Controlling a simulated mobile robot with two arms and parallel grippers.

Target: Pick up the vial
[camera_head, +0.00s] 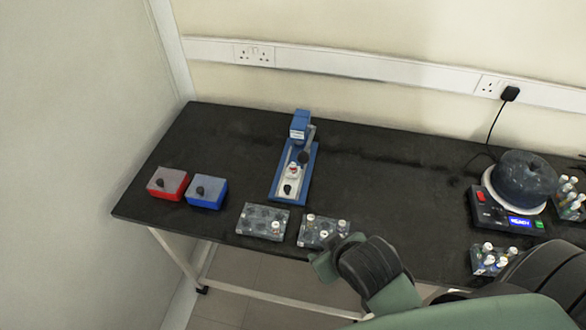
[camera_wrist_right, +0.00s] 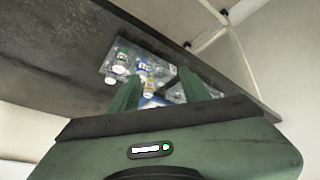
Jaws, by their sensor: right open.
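Several small white-capped vials stand in a clear rack (camera_head: 309,239) at the front edge of the table; one vial (camera_head: 341,226) is at its right side. My right gripper (camera_head: 325,262) is in front of this rack, with its green fingers partly hidden by the wrist. In the right wrist view the gripper (camera_wrist_right: 160,88) is open, its two fingers apart. Vials with coloured labels (camera_wrist_right: 145,68) show in the rack beyond and between the fingertips. Nothing is visibly held. Which vial is meant cannot be told. My left gripper is out of view.
A second clear rack (camera_head: 250,217) with a vial stands left of the first. A blue stand device (camera_head: 309,172), a red box (camera_head: 168,183) and a blue box (camera_head: 207,191) are behind and left. A scale (camera_head: 483,208) bears a dark round object. The table middle is clear.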

